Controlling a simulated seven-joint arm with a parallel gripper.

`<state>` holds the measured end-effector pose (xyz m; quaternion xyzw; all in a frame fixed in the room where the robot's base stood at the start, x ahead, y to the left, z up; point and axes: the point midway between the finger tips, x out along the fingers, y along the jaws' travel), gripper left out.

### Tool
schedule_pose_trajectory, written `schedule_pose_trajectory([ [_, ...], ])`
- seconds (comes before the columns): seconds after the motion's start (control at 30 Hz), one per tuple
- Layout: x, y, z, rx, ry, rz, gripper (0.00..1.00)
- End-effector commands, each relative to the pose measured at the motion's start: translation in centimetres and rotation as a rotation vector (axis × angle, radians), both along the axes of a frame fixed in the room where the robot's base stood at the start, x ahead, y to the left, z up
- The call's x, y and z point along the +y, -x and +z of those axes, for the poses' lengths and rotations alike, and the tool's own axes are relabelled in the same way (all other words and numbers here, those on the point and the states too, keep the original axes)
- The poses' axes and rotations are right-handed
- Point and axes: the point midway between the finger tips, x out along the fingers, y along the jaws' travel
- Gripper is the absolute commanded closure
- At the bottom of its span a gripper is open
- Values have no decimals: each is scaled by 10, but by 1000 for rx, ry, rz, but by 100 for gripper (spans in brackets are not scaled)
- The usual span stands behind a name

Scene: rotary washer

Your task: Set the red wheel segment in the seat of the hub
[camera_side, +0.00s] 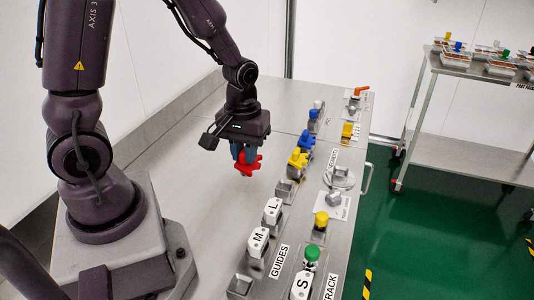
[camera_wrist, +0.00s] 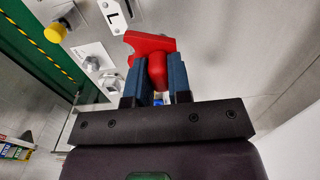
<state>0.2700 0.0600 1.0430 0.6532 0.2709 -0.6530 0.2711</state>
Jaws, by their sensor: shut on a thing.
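The red wheel segment (camera_side: 248,167) is gripped between the blue fingers of my gripper (camera_side: 244,157) and hangs above the bare bench top. In the wrist view the segment (camera_wrist: 150,44) sits between the fingertips (camera_wrist: 158,72), its wide head reaching past them. A round grey disc with a raised block (camera_side: 341,177), which looks like the hub, lies on the bench to the right of my gripper. The seat's details are too small to make out.
A blue part (camera_side: 305,141) and a yellow part (camera_side: 297,159) stand on blocks right of my gripper, with an empty grey block (camera_side: 284,190) nearer. White guides (camera_side: 258,242) and a green-topped part (camera_side: 312,258) stand in front. The bench's left side is clear.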

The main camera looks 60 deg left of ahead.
Motion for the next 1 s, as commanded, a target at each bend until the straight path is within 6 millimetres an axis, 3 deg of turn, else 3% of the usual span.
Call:
schedule_pose_trajectory([
  [0.17,-5,19,8,0,0,-3,100],
  [0.27,-7,27,3,4,1,-5,100],
  [0.37,-7,22,-6,4,1,-11,100],
  [0.47,-4,-2,-16,3,0,-20,100],
  [0.7,5,-95,-41,1,1,-34,100],
  [1.0,7,-196,-65,1,1,-35,100],
])
